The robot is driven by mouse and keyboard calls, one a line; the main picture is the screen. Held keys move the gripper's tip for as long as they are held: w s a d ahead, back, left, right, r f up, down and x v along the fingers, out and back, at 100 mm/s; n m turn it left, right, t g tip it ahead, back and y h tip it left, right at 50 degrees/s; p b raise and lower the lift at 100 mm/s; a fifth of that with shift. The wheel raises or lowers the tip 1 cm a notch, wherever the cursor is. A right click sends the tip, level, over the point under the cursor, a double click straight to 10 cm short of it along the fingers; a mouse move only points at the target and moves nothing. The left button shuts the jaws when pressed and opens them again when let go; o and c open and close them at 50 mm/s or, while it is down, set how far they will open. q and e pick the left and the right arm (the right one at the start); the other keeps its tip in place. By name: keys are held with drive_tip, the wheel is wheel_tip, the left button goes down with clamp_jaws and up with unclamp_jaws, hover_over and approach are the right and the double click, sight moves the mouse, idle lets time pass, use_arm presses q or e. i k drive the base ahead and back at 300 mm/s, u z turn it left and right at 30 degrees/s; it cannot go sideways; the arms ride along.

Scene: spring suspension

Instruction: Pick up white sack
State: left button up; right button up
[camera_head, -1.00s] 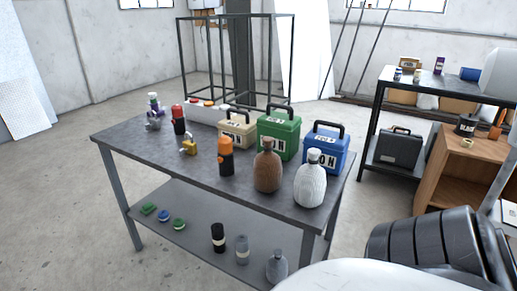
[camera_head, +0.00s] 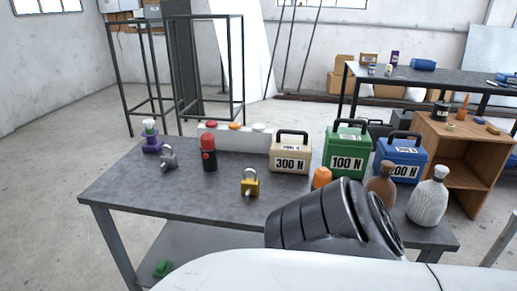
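The white sack (camera_head: 428,198) is a ribbed, pale grey-white bag with a narrow tied neck. It stands upright on the right end of the dark table (camera_head: 125,190). A similar brown sack (camera_head: 381,186) stands just left of it, partly hidden by my dark arm part. That part covers the table's front middle. Neither my left nor my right gripper's fingers show in the head view.
Blue (camera_head: 400,160), green (camera_head: 346,151) and beige (camera_head: 290,155) weight boxes stand behind the sacks. A brass padlock (camera_head: 250,183), grey padlock (camera_head: 169,158) and red-topped bottle (camera_head: 208,153) stand further left. A wooden cabinet (camera_head: 459,150) is behind right.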

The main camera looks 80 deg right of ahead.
sight(428, 205)
drive_tip(key=z, duration=1.6)
